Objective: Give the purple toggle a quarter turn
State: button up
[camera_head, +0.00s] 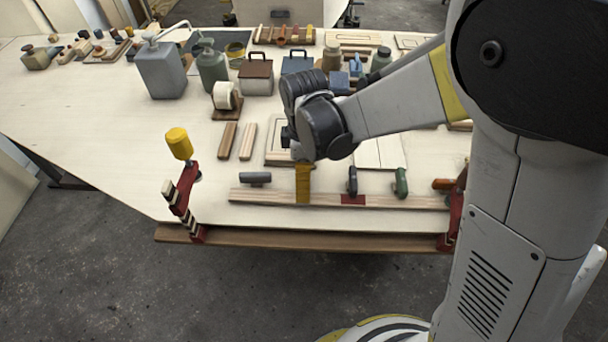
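A pale wooden rail (330,197) lies along the front of the table and carries a row of toggles. A grey toggle (255,178) lies crosswise at the left, a very dark toggle (352,181) stands above a red patch, a green toggle (400,182) stands to its right, and an orange-brown toggle (444,184) lies at the right end. No toggle reads clearly as purple; I cannot tell whether the dark one is. My gripper (296,146) is above the rail, left of the dark toggle. An ochre upright piece (303,184) shows just beneath it. The fingers are not distinguishable.
A red clamp with a yellow handle (179,143) rises at the table's front left corner. Another red clamp (452,222) is at the right, partly behind my arm. Canisters, boxes and a tape roll (224,96) stand farther back. The tabletop (90,130) at left is clear.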

jog(key=c, duration=1.2)
jog(key=shift+m, duration=0.3)
jog(key=m, duration=1.3)
jog(key=shift+m, duration=2.1)
jog(key=o, duration=1.2)
